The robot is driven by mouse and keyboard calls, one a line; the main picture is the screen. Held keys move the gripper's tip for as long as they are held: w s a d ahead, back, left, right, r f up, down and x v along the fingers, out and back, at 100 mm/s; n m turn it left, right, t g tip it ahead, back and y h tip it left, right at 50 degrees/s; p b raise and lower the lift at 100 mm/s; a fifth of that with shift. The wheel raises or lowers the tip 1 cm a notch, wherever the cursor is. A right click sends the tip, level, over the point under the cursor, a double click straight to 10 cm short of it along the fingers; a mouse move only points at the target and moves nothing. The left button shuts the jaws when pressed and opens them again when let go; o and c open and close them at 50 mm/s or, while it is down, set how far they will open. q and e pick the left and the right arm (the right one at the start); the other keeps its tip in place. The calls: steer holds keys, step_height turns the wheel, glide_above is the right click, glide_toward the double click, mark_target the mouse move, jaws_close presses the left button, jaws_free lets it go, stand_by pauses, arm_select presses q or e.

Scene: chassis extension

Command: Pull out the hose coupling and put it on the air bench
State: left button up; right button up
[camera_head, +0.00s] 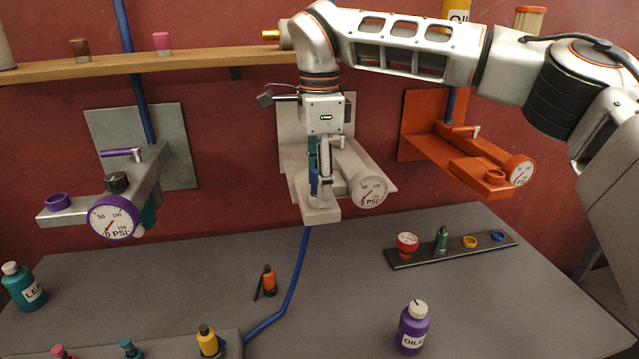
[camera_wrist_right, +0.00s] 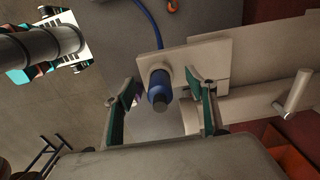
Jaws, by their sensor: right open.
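The blue hose coupling (camera_wrist_right: 158,88) sits in a round socket on the pale plate of the middle wall fixture. My right gripper (camera_head: 321,190) points down over the fixture's front end. In the right wrist view its two teal-padded fingers (camera_wrist_right: 161,101) are spread on either side of the coupling, with a gap at each side. A blue hose (camera_head: 294,283) hangs below the fixture and runs onto the grey air bench (camera_head: 345,258). My left gripper is not in view.
A pressure gauge (camera_head: 369,190) stands right beside my right gripper. A purple-trimmed fixture (camera_head: 160,175) is at left, an orange one (camera_head: 455,150) at right. The bench holds a dark strip (camera_head: 455,250) of fittings and a purple bottle (camera_head: 412,330). The bench centre is mostly clear.

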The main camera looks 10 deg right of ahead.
step_height(320, 180, up, 12)
steer(key=shift+r, duration=0.1)
stand_by(0.6)
